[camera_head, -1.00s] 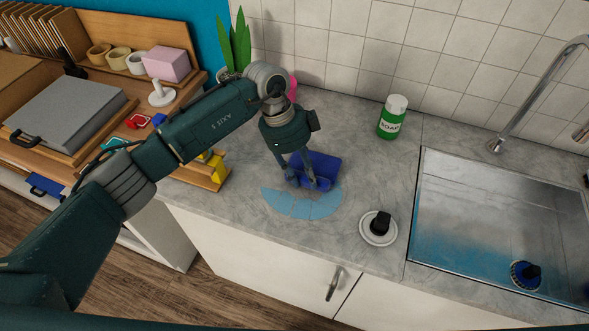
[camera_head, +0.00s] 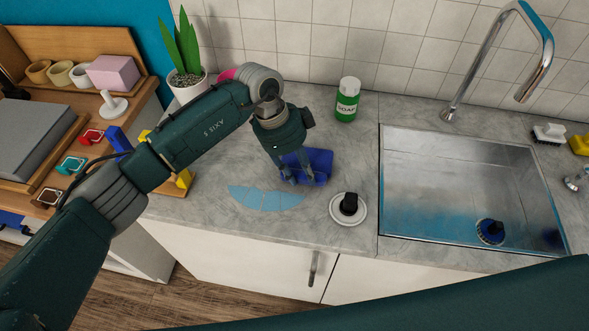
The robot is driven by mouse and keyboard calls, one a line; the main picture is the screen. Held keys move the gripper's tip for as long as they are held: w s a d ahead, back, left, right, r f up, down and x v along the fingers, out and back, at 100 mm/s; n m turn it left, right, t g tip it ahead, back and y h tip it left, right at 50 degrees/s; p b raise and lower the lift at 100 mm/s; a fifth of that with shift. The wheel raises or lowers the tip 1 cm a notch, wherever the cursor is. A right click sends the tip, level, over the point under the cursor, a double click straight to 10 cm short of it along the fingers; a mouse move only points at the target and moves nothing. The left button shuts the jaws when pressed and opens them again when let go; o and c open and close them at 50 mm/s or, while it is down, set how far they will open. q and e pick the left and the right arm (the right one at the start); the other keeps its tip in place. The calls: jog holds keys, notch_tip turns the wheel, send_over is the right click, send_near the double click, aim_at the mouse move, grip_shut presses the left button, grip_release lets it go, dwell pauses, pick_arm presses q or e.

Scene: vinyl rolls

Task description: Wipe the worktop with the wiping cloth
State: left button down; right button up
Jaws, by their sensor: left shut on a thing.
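The wiping cloth (camera_head: 319,161) is dark blue and lies on the grey worktop (camera_head: 235,170). My left gripper (camera_head: 302,180) is shut on the cloth from above and partly hides it. A light blue fan-shaped patch (camera_head: 264,199) lies on the worktop just in front of the cloth. My right gripper is not in view; a dark green part of my body crosses the bottom right.
A green soap bottle (camera_head: 347,99) stands behind the cloth. A white dish with a black knob (camera_head: 348,208) sits to the front right. The sink (camera_head: 450,185) is on the right, with a tall tap (camera_head: 484,60). A potted plant (camera_head: 187,85) stands behind my left arm.

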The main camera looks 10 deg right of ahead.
pick_arm(q)
jog(key=shift+s+a+r+p, duration=0.1)
jog(key=shift+s+a+p, duration=0.05)
jog(key=shift+s+p, duration=0.3)
jog(key=shift+s+a+p, duration=0.25)
jog(key=shift+s+p, duration=0.3)
jog(key=shift+s, duration=0.05)
jog(key=shift+s+a+p, duration=0.2)
jog(key=shift+s+p, duration=0.3)
jog(key=shift+s, duration=0.05)
jog(key=shift+s+a+p, duration=0.25)
jog(key=shift+s+p, duration=0.2)
jog(key=shift+s, duration=0.2)
jog(key=shift+s+a+p, duration=0.2)
jog(key=shift+s+p, duration=0.25)
jog(key=shift+s, duration=0.2)
